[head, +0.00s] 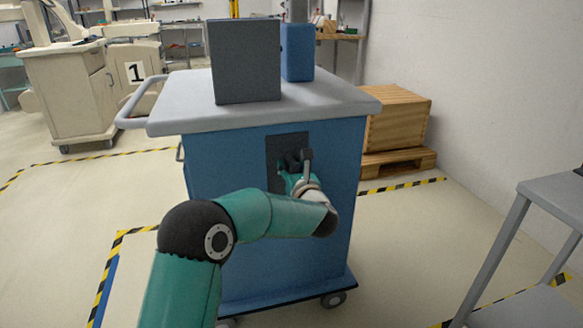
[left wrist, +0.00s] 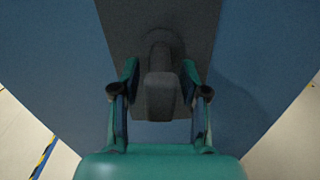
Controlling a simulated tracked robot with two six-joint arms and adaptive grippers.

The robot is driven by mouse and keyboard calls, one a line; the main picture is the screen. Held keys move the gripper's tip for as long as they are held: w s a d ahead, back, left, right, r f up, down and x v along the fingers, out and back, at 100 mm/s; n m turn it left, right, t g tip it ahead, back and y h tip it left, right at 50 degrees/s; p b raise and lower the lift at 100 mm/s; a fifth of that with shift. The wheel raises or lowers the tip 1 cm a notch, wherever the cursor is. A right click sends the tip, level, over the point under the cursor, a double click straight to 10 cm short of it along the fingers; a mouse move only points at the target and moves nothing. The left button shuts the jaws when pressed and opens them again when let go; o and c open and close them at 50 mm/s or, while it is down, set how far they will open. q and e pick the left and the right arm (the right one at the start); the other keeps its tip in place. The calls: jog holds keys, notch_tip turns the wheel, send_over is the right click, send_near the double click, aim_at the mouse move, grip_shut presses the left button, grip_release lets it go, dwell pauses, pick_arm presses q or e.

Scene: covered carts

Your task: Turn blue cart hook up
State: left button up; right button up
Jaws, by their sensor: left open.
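The blue cart (head: 230,165) stands in front of me with a light grey top. A dark plate (head: 287,142) is set in its front face, and it also shows in the left wrist view (left wrist: 120,18). The dark grey hook (left wrist: 160,95) sticks out from this plate; in the head view my gripper partly covers it. My left gripper (head: 295,165) is at the plate. In the left wrist view its two fingers (left wrist: 160,92) are apart, one on each side of the hook. I cannot tell whether they touch it. My right gripper is not in view.
A dark grey box (head: 244,62) and a blue box (head: 298,52) stand on the cart top. A wooden crate (head: 397,120) is behind at right. A grey table (head: 555,195) stands at the right edge. The floor left of the cart is clear.

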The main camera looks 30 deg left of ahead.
pick_arm(q)
grip_shut()
